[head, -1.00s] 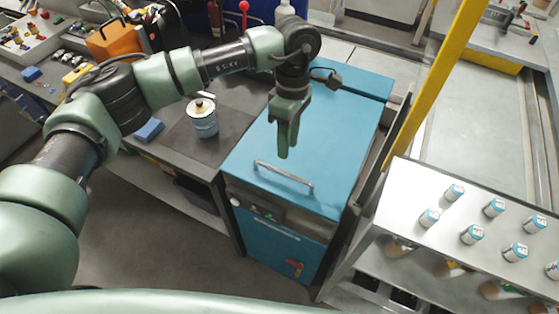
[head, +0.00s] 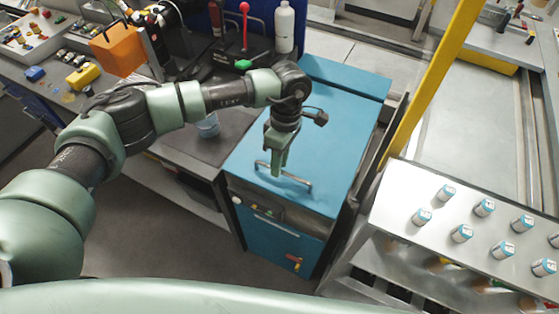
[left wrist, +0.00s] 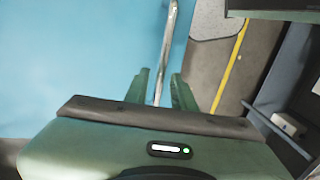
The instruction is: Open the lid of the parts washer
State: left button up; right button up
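The parts washer is a blue cabinet with a flat blue lid (head: 335,115), which is closed, in the middle of the head view. A silver bar handle (head: 297,181) runs along the lid's front edge. My left gripper (head: 277,172) points down at the handle and hides part of it. In the left wrist view my left gripper (left wrist: 160,84) is open, and the handle (left wrist: 168,45) runs between its two fingers in the picture. I cannot tell whether they touch. The lid (left wrist: 80,50) fills the left of that view. My right gripper is not in view.
A yellow post (head: 425,85) stands right of the washer. A metal shelf (head: 400,195) with several small cans is at the lower right. A grey bench (head: 225,145) adjoins on the left, with a tin (head: 208,127) partly behind my arm. A white bottle (head: 284,28) stands behind.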

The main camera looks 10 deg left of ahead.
pick_arm(q)
grip_shut()
jog(key=shift+r, duration=0.1)
dwell(1.1)
